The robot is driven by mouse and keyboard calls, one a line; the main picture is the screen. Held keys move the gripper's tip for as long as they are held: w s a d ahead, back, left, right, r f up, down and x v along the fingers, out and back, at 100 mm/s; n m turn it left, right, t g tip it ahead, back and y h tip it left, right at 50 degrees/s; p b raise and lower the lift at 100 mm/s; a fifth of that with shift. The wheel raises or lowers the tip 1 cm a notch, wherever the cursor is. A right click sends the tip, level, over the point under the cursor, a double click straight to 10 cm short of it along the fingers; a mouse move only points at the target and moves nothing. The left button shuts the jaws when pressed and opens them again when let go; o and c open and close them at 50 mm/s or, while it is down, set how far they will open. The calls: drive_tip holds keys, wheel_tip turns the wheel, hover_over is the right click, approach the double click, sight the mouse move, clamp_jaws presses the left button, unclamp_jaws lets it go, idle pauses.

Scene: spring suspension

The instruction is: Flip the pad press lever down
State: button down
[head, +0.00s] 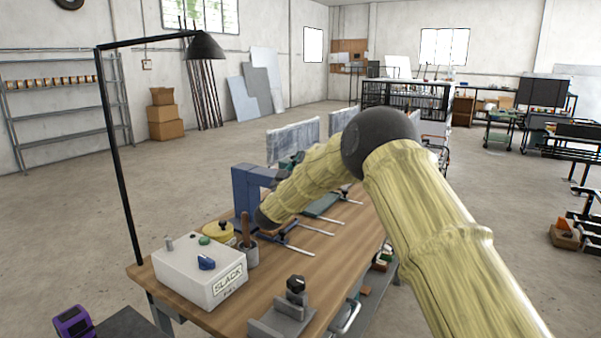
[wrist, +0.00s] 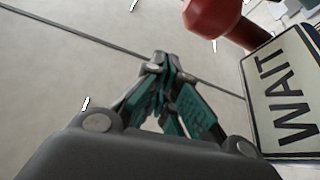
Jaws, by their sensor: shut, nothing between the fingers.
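My gripper (wrist: 160,62) is in the wrist view, with its dark and green fingers drawn together and nothing between them. A red, rounded knob-like part (wrist: 212,18) is beyond it at the upper right, apart from the fingertips and cut off by the frame edge. I cannot tell whether it is the pad press lever. In the head view, a blue upright frame (head: 245,190) stands on the workbench (head: 262,262), partly behind my forearm. My arm hides much of that area, and no lever shows clearly there.
A sign reading WAIT (wrist: 285,90) is close to the gripper's right in the wrist view. A white box labelled SLACK (head: 200,275), a cup with a brown handle (head: 247,252) and a black-knobbed fixture (head: 285,310) stand on the bench. A black lamp post (head: 115,150) rises at left.

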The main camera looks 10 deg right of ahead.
wheel_tip(320, 180, up, 6)
drive_tip(key=shift+a+r, duration=0.15)
drive_tip(key=shift+r, duration=0.05)
idle(0.3)
